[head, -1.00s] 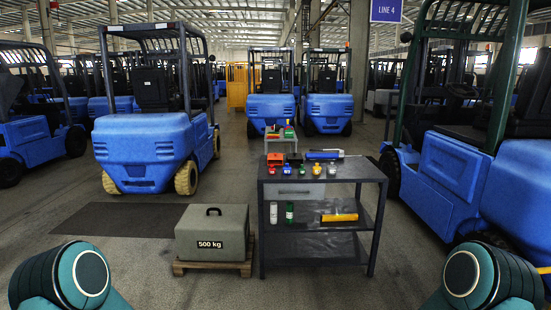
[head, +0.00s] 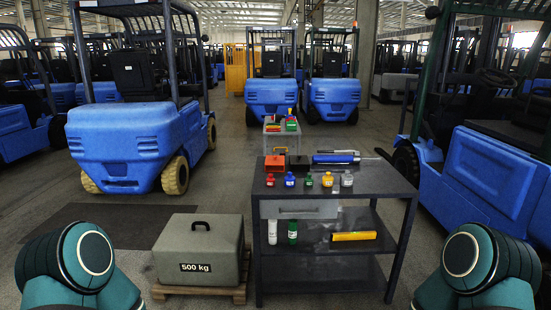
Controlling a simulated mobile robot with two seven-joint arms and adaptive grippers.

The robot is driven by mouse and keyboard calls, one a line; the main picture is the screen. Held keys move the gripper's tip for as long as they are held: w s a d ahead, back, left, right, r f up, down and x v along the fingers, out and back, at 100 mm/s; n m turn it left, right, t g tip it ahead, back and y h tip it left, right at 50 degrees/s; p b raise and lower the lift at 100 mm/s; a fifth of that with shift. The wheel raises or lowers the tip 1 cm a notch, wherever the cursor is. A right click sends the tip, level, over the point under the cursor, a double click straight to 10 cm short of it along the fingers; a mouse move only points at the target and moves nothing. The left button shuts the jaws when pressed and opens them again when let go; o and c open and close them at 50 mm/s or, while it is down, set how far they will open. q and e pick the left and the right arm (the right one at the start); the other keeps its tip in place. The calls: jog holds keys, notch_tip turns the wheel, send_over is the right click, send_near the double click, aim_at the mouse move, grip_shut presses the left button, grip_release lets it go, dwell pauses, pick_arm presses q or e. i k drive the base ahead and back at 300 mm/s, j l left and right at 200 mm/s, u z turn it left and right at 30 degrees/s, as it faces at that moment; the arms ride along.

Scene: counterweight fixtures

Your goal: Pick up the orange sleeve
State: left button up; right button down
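An orange-yellow tube (head: 353,236), the thing most like a sleeve here, lies on its side on the middle shelf of the dark metal cart (head: 340,187). It lies lengthwise left to right, below the tabletop and right of two small bottles. A red-orange block (head: 274,163) sits on the tabletop at its back left. Only rounded teal parts of my arms show at the lower left and lower right. Neither gripper is in view.
A white bottle (head: 272,231) and a green bottle (head: 293,231) stand on the middle shelf. Several small colored bottles and a blue cylinder (head: 331,158) are on top. A 500 kg weight (head: 198,248) on a pallet stands left of the cart. Forklifts stand around.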

aim_at(273, 164)
jog(key=i, duration=1.45)
